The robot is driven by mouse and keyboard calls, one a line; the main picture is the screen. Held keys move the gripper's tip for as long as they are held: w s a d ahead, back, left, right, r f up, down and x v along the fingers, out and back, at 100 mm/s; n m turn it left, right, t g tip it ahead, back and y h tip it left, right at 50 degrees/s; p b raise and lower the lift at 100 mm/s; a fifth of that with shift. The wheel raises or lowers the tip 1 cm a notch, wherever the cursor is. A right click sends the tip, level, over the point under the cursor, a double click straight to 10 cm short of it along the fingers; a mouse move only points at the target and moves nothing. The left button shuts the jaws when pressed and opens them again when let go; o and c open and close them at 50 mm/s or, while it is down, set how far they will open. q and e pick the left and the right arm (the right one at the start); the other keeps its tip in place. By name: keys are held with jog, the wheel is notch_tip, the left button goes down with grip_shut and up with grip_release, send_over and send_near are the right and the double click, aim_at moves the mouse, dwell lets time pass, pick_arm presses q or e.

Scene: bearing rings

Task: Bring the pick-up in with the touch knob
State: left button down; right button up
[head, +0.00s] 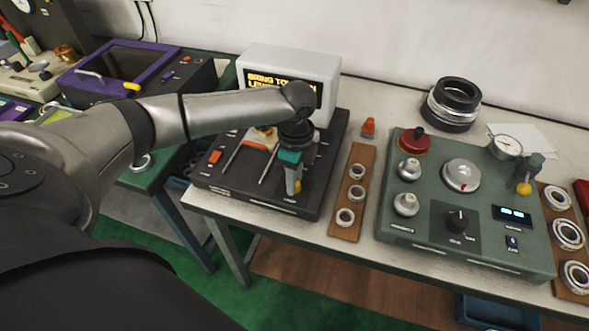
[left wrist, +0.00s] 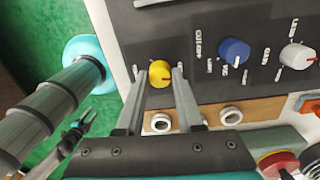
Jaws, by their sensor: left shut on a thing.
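My left gripper (head: 294,187) is over the front right of a black instrument (head: 232,195). I cannot read which knob is labelled touch. A blue knob (left wrist: 234,51) and a white knob (left wrist: 297,56) sit farther along the same panel, apart from the fingers. An orange and white part (head: 262,138) that may be the pick-up is behind my gripper, partly hidden. A small dark claw, perhaps my right gripper (left wrist: 80,122), shows in the left wrist view.
A display (head: 322,65) with yellow text stands behind, partly covered by my arm. A wooden strip with several rings (head: 345,217) lies to the right, then a green tester (head: 400,245). An orange item (head: 368,127) stands behind the strip. Bare table shows between them.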

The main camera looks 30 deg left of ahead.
aim_at(297, 183)
pick_arm(q)
jog(key=m+p, duration=0.4)
jog(key=shift+r+m, duration=0.15)
jog(key=shift+m, duration=0.15)
jog(key=m+p, duration=0.1)
jog(key=m, duration=0.1)
jog(key=shift+m, duration=0.3)
jog(key=shift+m+p, duration=0.7)
jog(key=shift+m, duration=0.9)
jog(key=c, duration=0.5)
grip_release()
jog(key=shift+c, duration=0.2)
notch_tip(297, 183, up, 15)
jog(key=p, duration=0.2)
jog(key=shift+w+d, duration=0.15)
jog(key=shift+d, duration=0.1)
